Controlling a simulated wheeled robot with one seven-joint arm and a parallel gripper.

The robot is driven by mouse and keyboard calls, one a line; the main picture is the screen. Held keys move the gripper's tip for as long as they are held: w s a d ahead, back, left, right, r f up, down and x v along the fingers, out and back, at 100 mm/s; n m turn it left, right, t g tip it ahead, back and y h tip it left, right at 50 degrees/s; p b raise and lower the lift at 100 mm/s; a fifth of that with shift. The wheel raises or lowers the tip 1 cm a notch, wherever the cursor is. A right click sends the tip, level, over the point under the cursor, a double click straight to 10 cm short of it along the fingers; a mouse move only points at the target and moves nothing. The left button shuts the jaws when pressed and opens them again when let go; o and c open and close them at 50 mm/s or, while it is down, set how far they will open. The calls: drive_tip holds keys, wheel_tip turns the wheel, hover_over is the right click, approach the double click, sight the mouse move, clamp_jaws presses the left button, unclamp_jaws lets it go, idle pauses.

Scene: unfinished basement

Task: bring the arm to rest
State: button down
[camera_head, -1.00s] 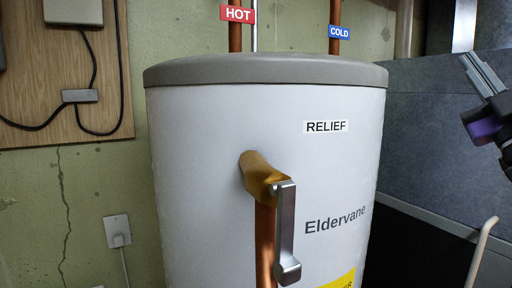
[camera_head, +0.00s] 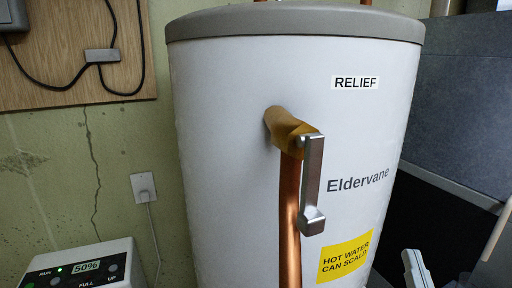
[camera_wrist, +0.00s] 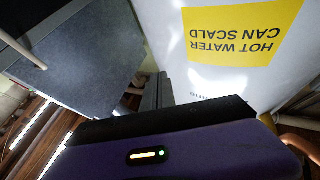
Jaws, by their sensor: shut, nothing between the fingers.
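My gripper (camera_head: 412,256) shows only in part at the bottom right of the head view, in front of the lower right of the water heater. In the wrist view its dark fingers (camera_wrist: 158,90) are together beyond the purple wrist housing, with nothing between them. The white water heater (camera_head: 235,150) stands in the middle of the head view. Its brass relief valve (camera_head: 288,130) has a metal lever (camera_head: 312,185) hanging down beside the copper pipe (camera_head: 289,220). The gripper is apart from the lever. Most of my arm is out of the head view.
A yellow "HOT WATER CAN SCALD" label (camera_head: 345,257) is on the heater. A control box (camera_head: 85,268) reading 50% is at lower left. A wall outlet (camera_head: 144,187) and wooden board (camera_head: 70,85) are on the left wall. A grey panel (camera_head: 460,110) stands at right.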

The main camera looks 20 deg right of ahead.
drive_tip(key=s+a+f+n+g+y, duration=0.5)
drive_tip(key=s+a+f+y, duration=0.5)
drive_tip(key=s+a+f, duration=0.7)
drive_tip(key=s+f+n, duration=0.1)
drive_tip(key=s, duration=0.3)
drive_tip(key=shift+f+g, duration=0.3)
drive_tip(key=shift+f, duration=0.1)
